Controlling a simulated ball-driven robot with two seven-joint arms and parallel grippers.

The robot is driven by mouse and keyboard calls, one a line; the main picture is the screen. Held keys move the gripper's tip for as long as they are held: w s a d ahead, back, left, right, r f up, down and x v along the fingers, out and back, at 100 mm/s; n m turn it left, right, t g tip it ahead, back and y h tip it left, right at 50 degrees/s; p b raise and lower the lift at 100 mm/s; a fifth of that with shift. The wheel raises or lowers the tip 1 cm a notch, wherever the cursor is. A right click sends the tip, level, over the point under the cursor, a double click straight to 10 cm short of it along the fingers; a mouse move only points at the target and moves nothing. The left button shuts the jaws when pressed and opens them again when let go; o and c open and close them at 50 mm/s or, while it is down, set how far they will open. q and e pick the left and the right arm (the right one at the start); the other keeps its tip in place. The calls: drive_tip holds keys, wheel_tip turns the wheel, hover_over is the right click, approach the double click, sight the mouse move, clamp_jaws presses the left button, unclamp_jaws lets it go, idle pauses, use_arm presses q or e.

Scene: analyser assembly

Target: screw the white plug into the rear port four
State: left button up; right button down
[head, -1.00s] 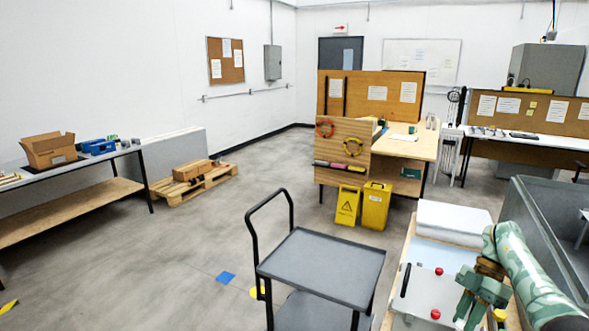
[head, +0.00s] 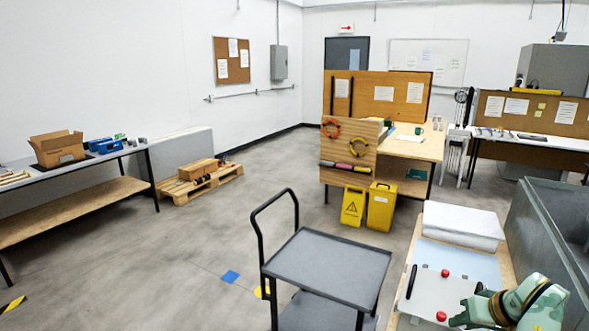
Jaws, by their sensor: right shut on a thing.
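My right gripper (head: 468,318) is at the bottom edge of the picture, low over the right side of a white-topped unit (head: 425,294). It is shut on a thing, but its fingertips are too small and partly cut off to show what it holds. The unit has a black handle (head: 411,281) and two red knobs, a far one (head: 445,273) and a near one (head: 441,316). I cannot make out the white plug or rear port four. My left gripper is not in view.
White stacked slabs (head: 463,225) lie at the far end of the same bench. A grey bin (head: 535,225) stands to its right. A grey trolley (head: 331,265) stands to its left. Yellow containers (head: 381,206) stand on the floor beyond; open floor lies at left.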

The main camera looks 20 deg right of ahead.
drive_tip(key=a+r+n+y+b, duration=0.1)
drive_tip(key=a+r, duration=0.4)
drive_tip(key=a, duration=1)
drive_tip(key=w+a+r+n+g+y, duration=0.1)
drive_tip(key=a+r+n, duration=0.3)
drive_tip(key=a, duration=1)
drive_tip(key=shift+w+a+r+n+y+b, duration=0.3)
drive_tip(key=shift+a+r+y+b, duration=0.05)
drive_tip(key=shift+r+y+b, duration=0.05)
